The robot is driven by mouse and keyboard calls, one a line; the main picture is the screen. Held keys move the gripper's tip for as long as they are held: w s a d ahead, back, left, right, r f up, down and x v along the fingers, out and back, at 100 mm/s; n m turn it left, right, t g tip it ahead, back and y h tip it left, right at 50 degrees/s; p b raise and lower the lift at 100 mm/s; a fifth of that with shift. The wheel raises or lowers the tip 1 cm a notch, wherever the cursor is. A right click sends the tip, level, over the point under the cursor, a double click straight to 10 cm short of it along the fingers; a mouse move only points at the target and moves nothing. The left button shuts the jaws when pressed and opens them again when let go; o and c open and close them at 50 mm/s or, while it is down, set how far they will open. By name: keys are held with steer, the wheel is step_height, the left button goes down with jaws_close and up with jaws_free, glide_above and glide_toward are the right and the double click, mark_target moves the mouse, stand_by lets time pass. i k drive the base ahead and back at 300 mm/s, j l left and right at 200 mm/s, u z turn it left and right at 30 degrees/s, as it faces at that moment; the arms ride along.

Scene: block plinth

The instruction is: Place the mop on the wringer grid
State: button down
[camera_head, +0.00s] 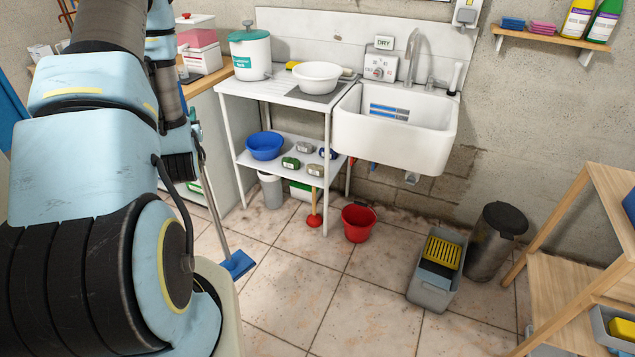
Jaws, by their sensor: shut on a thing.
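The mop has a flat blue head (237,264) and a thin grey handle that leans up and left towards my arm. The head is low, at the floor left of centre; I cannot tell whether it touches the tiles. My gripper (196,132) is shut on the upper part of the mop handle and is partly hidden by my own arm. The yellow wringer grid (442,253) sits on top of a grey bucket (432,290) on the floor at the right, well apart from the mop.
A red bucket (358,222) and a plunger (314,219) stand between the mop and the wringer. A dark bin (489,255) stands right beside the grey bucket. A wooden shelf (570,285) is at far right. The middle floor tiles (330,290) are clear.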

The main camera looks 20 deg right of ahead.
mark_target(443, 251)
steer(key=z, duration=1.05)
